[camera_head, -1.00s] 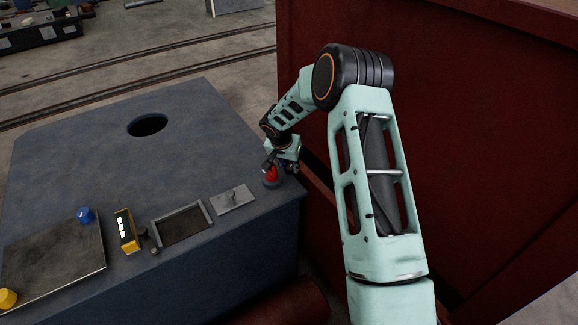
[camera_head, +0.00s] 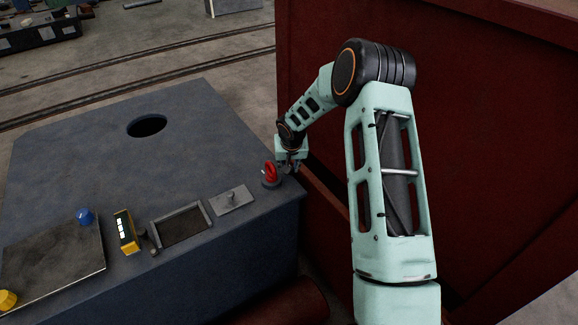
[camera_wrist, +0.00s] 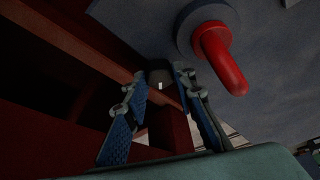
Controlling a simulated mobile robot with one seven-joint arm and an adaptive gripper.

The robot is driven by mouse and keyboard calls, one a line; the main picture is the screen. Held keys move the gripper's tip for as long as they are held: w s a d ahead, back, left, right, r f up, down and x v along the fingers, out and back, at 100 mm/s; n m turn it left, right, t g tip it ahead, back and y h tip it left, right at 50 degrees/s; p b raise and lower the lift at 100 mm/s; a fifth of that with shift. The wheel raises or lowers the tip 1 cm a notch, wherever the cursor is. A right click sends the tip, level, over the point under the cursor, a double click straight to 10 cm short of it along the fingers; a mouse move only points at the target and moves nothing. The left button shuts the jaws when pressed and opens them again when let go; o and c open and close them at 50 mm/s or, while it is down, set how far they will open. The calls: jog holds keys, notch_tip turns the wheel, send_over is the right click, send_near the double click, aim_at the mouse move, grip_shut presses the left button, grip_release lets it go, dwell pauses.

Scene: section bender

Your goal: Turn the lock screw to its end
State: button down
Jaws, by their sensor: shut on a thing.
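My gripper (camera_wrist: 159,90) is shut on a dark round knob (camera_wrist: 159,72) with a small white mark, which looks like the lock screw. One blue-padded finger is on each side of it in the wrist view. In the head view my gripper (camera_head: 290,169) is at the right edge of the grey bench, just behind the red lever. It hides the knob there.
A red lever (camera_head: 271,172) on a round grey base stands close beside my gripper; it also shows in the wrist view (camera_wrist: 220,60). A dark red wall (camera_head: 450,130) rises to the right. The grey bench top (camera_head: 80,165) is mostly clear, with a round hole (camera_head: 148,125).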

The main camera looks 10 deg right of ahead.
jog(key=c, duration=1.6)
grip_release()
jog(key=v, duration=0.8)
